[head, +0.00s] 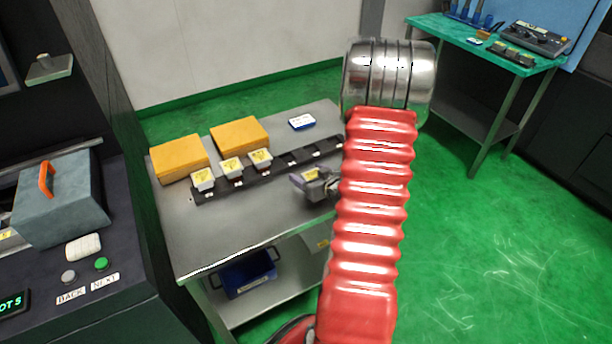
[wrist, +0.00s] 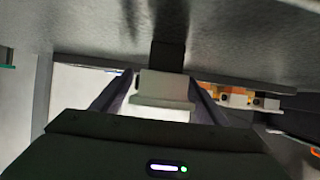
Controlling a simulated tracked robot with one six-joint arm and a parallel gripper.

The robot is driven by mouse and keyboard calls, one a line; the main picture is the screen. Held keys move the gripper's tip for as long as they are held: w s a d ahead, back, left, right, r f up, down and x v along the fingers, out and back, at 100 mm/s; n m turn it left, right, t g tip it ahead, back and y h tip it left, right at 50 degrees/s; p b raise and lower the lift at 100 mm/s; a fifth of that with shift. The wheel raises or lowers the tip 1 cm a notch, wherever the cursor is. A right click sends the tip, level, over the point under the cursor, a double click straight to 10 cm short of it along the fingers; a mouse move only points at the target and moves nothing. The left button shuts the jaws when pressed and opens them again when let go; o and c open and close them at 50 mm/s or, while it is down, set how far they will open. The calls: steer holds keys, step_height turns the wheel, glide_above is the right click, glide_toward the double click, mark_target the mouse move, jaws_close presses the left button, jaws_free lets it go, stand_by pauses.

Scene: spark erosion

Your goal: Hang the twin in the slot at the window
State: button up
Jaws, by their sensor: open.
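A dark rack (head: 280,172) with a row of slots lies on the grey cart. Three pale blocks with yellow labels stand at its left part: one at the left end (head: 203,181), a middle one (head: 231,167) and one to its right (head: 260,158). The slots further right look empty. My gripper (head: 303,180) is low over the cart, in front of the rack's right part. In the wrist view its open fingers (wrist: 160,92) flank a pale block (wrist: 163,88) with a dark stem. Contact is unclear. I cannot tell which piece is the twin; no window is recognisable.
Two orange-yellow boxes (head: 240,133) and a small blue-white box (head: 301,122) stand behind the rack. The cart's front (head: 235,225) is clear. A dark machine with BACK and NEXT buttons (head: 101,263) stands left. A green-topped bench (head: 440,27) is at the back right.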

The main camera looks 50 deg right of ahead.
steer(key=v, duration=1.1)
steer(key=shift+s+r, duration=0.15)
steer(key=shift+r, duration=0.05)
steer(key=shift+s+a+r, duration=0.15)
steer(key=shift+s, duration=0.15)
stand_by(0.3)
